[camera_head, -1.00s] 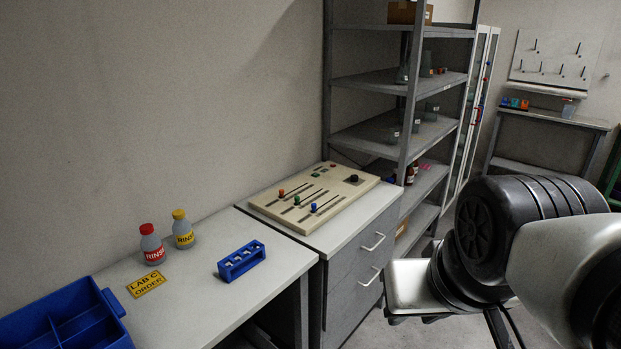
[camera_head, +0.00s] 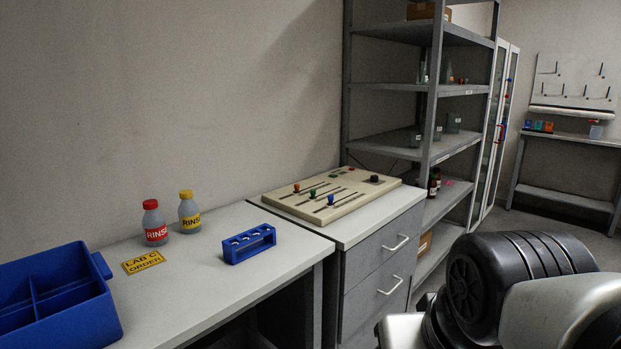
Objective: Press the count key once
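A beige control panel (camera_head: 348,203) lies on the top of the grey drawer cabinet (camera_head: 377,246). It carries slots with a red knob (camera_head: 296,187), a green knob (camera_head: 312,193) and a blue knob (camera_head: 331,199). A small green button (camera_head: 334,175), a small red button and a black knob (camera_head: 374,178) sit near its back and right side. I cannot tell which part is the count key; no label is readable. My arm's dark and silver links fill the lower right, apart from the panel. My gripper is not in view.
The bench to the left holds a blue tray (camera_head: 104,267), two rinse bottles with red (camera_head: 154,223) and yellow (camera_head: 189,213) caps, a yellow order sign (camera_head: 143,262) and a blue rack (camera_head: 249,245). A grey shelf unit (camera_head: 431,90) stands right of the panel. Floor shows at right.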

